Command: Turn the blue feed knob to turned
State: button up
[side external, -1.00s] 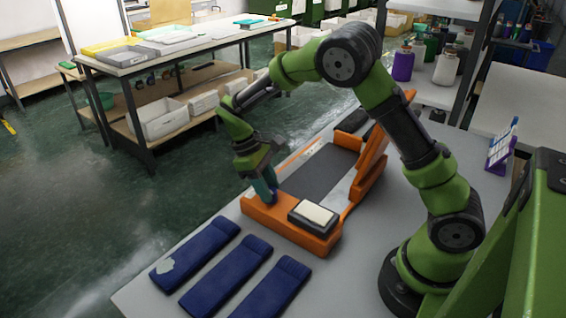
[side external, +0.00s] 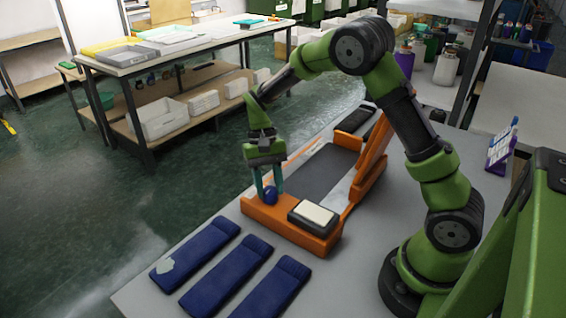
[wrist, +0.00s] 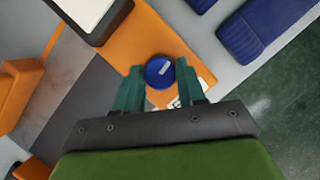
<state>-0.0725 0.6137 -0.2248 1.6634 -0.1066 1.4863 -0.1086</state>
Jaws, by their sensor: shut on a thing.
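The blue feed knob (side external: 270,195) sits on the near left corner of the orange machine frame (side external: 262,222). In the wrist view the knob (wrist: 159,72) is a round blue cap with a short white mark, slanting up to the right. My gripper (side external: 269,188) points down over it, with one teal finger on each side. In the wrist view my gripper (wrist: 160,80) is shut on the knob, its fingertips at the knob's left and right sides. The knob's lower part is hidden.
A dark block with a cream top (side external: 314,214) stands on the frame right of the knob. A raised orange panel (side external: 371,160) and a dark grey bed (side external: 322,171) lie behind. Several blue folded pieces (side external: 228,268) lie on the grey table in front.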

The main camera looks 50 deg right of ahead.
jog(key=shift+m+t, duration=0.3)
jog(key=shift+m, duration=0.6)
jog(key=shift+y, duration=0.3)
jog(key=o, duration=1)
jog(key=shift+o, duration=0.2)
jog(key=v, duration=1.6)
jog(key=shift+d+r, duration=0.15)
jog(key=shift+r, duration=0.2)
